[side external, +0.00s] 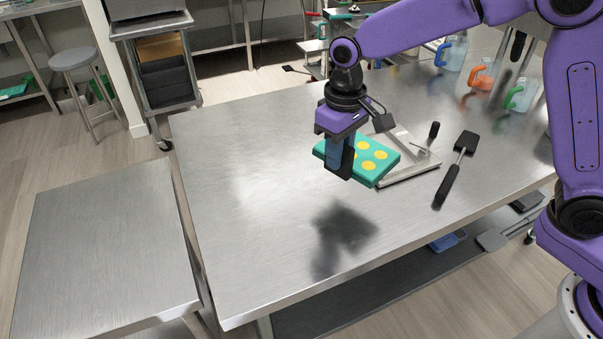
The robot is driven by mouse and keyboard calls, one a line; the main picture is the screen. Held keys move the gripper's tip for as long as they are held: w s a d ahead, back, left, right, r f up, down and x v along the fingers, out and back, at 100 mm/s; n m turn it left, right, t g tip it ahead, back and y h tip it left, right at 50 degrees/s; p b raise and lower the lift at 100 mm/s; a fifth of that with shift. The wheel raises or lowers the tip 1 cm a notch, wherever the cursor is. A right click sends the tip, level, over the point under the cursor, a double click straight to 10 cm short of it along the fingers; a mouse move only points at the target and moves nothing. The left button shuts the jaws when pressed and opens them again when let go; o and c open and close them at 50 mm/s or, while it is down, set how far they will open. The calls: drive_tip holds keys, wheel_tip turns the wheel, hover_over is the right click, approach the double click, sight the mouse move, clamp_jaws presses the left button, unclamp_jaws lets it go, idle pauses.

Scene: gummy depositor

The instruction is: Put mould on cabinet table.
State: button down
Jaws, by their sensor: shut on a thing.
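The mould (379,168) is a teal slab with several round yellow spots on its upper face. My gripper (340,163) is shut on its left edge and holds it above the large steel table (240,223). A dark shadow lies on the table in front of and below the gripper. The part of the mould behind the fingers is hidden. A lower steel table (105,245) stands at the left, its top bare; I cannot tell whether this is the cabinet table.
A metal frame tray (418,163), a small dark-handled tool (433,131) and a black spatula (455,170) lie right of the mould. Jugs with blue, orange (481,75) and green handles stand at the back right. The large table's left half is clear. A gap separates the tables.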

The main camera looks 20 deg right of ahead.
drive_tip(key=shift+w+a+f, duration=0.8)
drive_tip(key=shift+w+f, duration=0.55)
drive_tip(key=shift+w, duration=0.05)
drive_tip(key=shift+w+a+f, duration=0.75)
drive_tip(key=shift+w+f, duration=0.55)
drive_tip(key=shift+w, duration=0.1)
drive_tip(key=shift+w+a+f, duration=0.8)
drive_tip(key=shift+w+f, duration=0.55)
drive_tip(key=shift+w, duration=0.05)
drive_tip(key=shift+f, duration=1.5)
drive_tip(key=shift+f, duration=0.1)
drive_tip(key=c, duration=1)
unclamp_jaws()
drive_tip(key=shift+o, duration=0.2)
